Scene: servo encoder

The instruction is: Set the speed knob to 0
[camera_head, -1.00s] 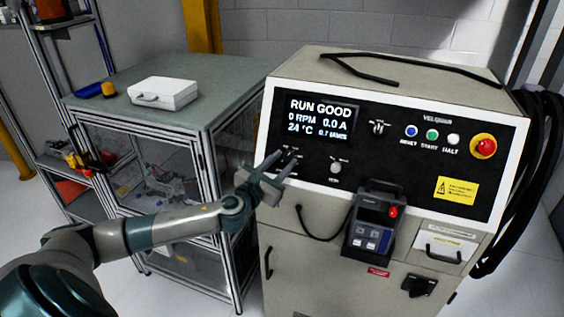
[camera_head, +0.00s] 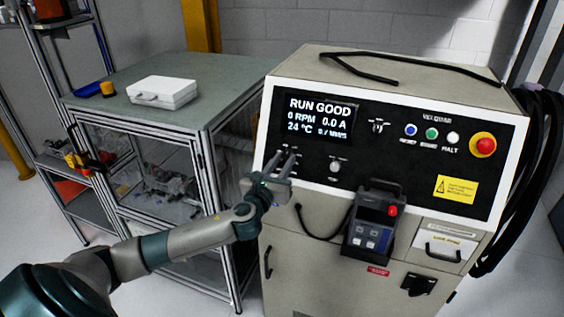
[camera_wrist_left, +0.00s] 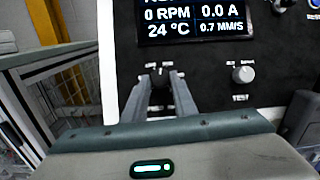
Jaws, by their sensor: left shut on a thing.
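My left gripper (camera_head: 281,160) reaches the lower left of the black control panel (camera_head: 405,160). In the left wrist view its two fingers (camera_wrist_left: 160,84) are closed around a small dark knob (camera_wrist_left: 159,74) below the display. The fingers hide most of this knob, and its labels are too small to read, so I cannot tell its setting or confirm that it is the speed knob. The display (camera_head: 320,116) reads RUN GOOD, 0 RPM, 0.0 A and 24 °C; the wrist view also shows 0.7 MM/S. My right gripper is not in view.
A pale TEST knob (camera_head: 335,167) sits right of the gripper. A dark selector (camera_head: 377,127), several buttons (camera_head: 432,134) and a red emergency stop (camera_head: 483,146) are farther right. A handheld pendant (camera_head: 374,222) hangs below. A glass-sided cabinet (camera_head: 160,175) stands left.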

